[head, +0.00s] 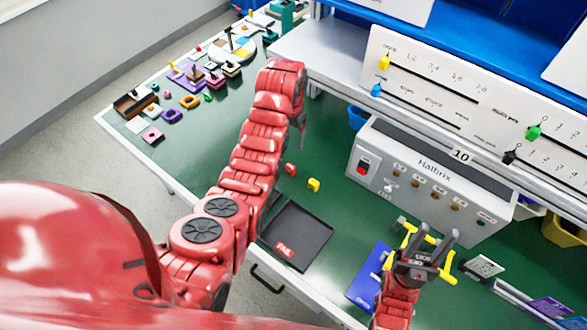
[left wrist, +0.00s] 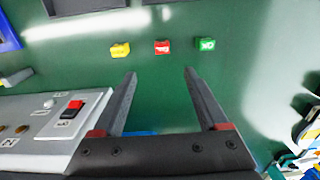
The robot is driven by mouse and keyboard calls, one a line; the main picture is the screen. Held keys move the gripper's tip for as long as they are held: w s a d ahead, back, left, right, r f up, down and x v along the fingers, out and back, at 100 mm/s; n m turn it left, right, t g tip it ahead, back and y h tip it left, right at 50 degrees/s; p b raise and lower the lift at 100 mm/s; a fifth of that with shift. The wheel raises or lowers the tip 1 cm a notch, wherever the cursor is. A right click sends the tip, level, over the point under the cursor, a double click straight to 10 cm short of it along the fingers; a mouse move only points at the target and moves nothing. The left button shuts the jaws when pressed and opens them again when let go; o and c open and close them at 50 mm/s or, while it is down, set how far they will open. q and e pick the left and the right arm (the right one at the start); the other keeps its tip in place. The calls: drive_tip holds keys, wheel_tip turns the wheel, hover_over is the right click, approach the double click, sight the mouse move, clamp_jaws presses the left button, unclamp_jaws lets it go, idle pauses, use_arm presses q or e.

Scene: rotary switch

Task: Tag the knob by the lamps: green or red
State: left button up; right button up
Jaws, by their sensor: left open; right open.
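The grey Halbrix box (head: 430,180) stands on the green table. Its front carries a red rocker switch (head: 363,167), a small pale knob (head: 389,187) and a row of dull amber lamps (head: 418,183); I cannot tell whether any is lit. A red tag (head: 291,169) and a yellow tag (head: 313,185) lie on the table left of the box. The left wrist view also shows a green tag (left wrist: 206,44) beside the red one. My left gripper (left wrist: 160,75) is open and empty above the table, near the tags. My right gripper (head: 431,238) is open in front of the box.
A black FAIL tray (head: 318,238) lies at the table's front edge, with a blue tray (head: 365,288) beside my right gripper. Slider panels (head: 430,85) hang above the box. Coloured parts crowd the far left. Green table between them and the box is mostly clear.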

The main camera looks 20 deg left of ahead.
use_arm(q)
drive_tip(key=b, duration=0.6)
hover_over(291, 166)
drive_tip(key=f, duration=0.7)
drive_tip(key=shift+s+d, duration=0.1)
drive_tip(key=shift+s, duration=0.1)
wheel_tip(291, 166, down, 4)
drive_tip(key=shift+r+p, duration=0.2)
drive_tip(key=shift+p, duration=0.1)
drive_tip(key=shift+f, duration=0.35)
drive_tip(key=shift+f+p, duration=0.7)
drive_tip(key=shift+w+f+p, duration=0.1)
drive_tip(key=shift+f+p, duration=0.3)
drive_tip(key=shift+f, duration=1.6)
drive_tip(key=shift+c, duration=0.3)
clamp_jaws()
